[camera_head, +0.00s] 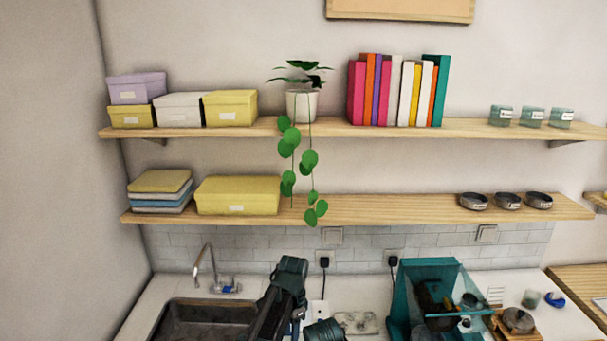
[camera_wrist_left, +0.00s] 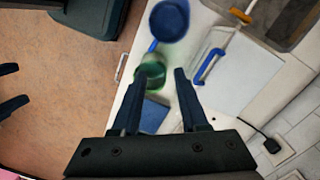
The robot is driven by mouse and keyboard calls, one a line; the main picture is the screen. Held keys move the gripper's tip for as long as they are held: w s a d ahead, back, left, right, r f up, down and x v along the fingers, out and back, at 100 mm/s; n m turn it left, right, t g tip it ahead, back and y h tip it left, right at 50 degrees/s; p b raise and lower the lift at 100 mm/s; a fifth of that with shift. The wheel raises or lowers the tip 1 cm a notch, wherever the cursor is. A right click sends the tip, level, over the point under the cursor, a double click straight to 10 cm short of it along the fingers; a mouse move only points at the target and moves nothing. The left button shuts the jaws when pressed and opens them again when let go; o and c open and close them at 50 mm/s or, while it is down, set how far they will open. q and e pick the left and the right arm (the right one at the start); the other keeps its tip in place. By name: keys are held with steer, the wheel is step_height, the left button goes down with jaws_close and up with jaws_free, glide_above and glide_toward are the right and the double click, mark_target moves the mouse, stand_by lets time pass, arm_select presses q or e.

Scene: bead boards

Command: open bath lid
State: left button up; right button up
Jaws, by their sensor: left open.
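No thing is clearly marked as the bath. A teal box-like thing (camera_head: 405,295) with raised panels stands on the counter right of centre in the head view; I cannot tell whether it is the bath or has a lid. My left gripper (camera_wrist_left: 160,82) is open in the left wrist view, its fingers pointing down over the counter. A small green round container (camera_wrist_left: 151,68) shows between its fingertips, apparently below them; touching cannot be told. My right gripper (camera_wrist_left: 10,87) shows at the left edge of that view, two dark fingers apart and empty over the floor.
A sink (camera_head: 205,318) with a tap (camera_head: 208,268) is at the left. Shelves (camera_head: 230,130) with boxes, books and a trailing plant (camera_head: 290,140) hang above. A blue round thing (camera_wrist_left: 169,18) and a blue-handled thing (camera_wrist_left: 210,66) lie near the left gripper.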

arm_select(q)
steer(key=s+a+f+n+b, duration=0.1)
steer(key=s+f+n+b, duration=0.3)
steer(key=s, duration=0.5)
steer(key=s+a+f+n+b, duration=0.1)
steer(key=s+f+n+b, duration=0.3)
steer(key=s+f+b, duration=0.2)
steer(key=s+f, duration=0.2)
steer(key=s, duration=0.2)
steer(key=shift+a+f+y, duration=0.15)
steer(key=shift+f+y, duration=0.15)
steer(key=shift+f, duration=0.05)
jaws_close()
